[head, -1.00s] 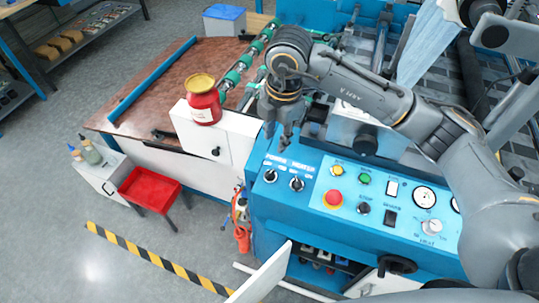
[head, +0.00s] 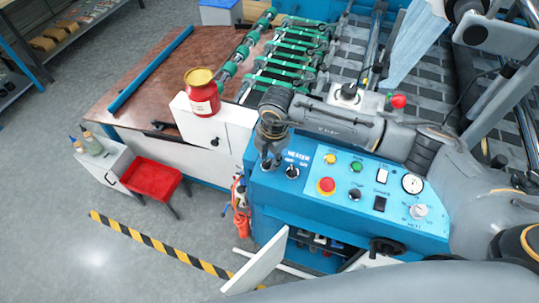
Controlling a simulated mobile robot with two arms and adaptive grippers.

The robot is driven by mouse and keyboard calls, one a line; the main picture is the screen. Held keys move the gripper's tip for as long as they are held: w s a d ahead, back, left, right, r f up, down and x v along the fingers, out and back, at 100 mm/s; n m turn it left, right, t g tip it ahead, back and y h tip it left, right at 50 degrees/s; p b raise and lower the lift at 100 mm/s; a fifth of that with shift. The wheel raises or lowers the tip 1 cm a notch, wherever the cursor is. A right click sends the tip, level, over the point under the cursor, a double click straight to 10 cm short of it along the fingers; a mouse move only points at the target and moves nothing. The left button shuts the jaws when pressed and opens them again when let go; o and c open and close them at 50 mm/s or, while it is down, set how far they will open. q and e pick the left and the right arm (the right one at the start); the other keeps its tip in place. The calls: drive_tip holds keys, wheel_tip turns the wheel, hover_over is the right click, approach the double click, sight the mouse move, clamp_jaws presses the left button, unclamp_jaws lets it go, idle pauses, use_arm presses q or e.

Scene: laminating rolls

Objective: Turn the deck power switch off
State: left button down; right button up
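The blue control panel (head: 335,205) has two black rotary knobs at its left end. The knob under the HEATER label (head: 292,172) is in plain view. The left knob, whose label looks like POWER in the earlier frame, is now mostly hidden behind my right gripper (head: 268,163). That gripper points down right over the left knob's place; whether it touches the knob I cannot tell. Its fingers are small and dark, and I cannot tell whether they are open. My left gripper is not in view.
A red jar (head: 202,92) stands on the white cabinet. An open white door (head: 258,264) juts out below the panel.

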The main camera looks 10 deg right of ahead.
drive_tip(key=shift+s, duration=0.1)
clamp_jaws()
drive_tip(key=shift+f+n+b, duration=0.2)
drive_tip(key=shift+n+b, duration=0.6)
drive_tip(key=shift+b, duration=0.2)
drive_tip(key=n+b, duration=0.4)
drive_tip(key=b, duration=0.1)
drive_tip(key=n+g+h+b, duration=0.1)
drive_tip(key=n+b, duration=0.1)
drive_tip(key=shift+w+a+f+n, duration=0.1)
drive_tip(key=shift+w+a+n, duration=0.2)
drive_tip(key=shift+a+n, duration=0.1)
drive_tip(key=shift+a+n+h+b, duration=0.15)
drive_tip(key=shift+n+h+b, duration=0.25)
drive_tip(key=shift+n+b, duration=1.3)
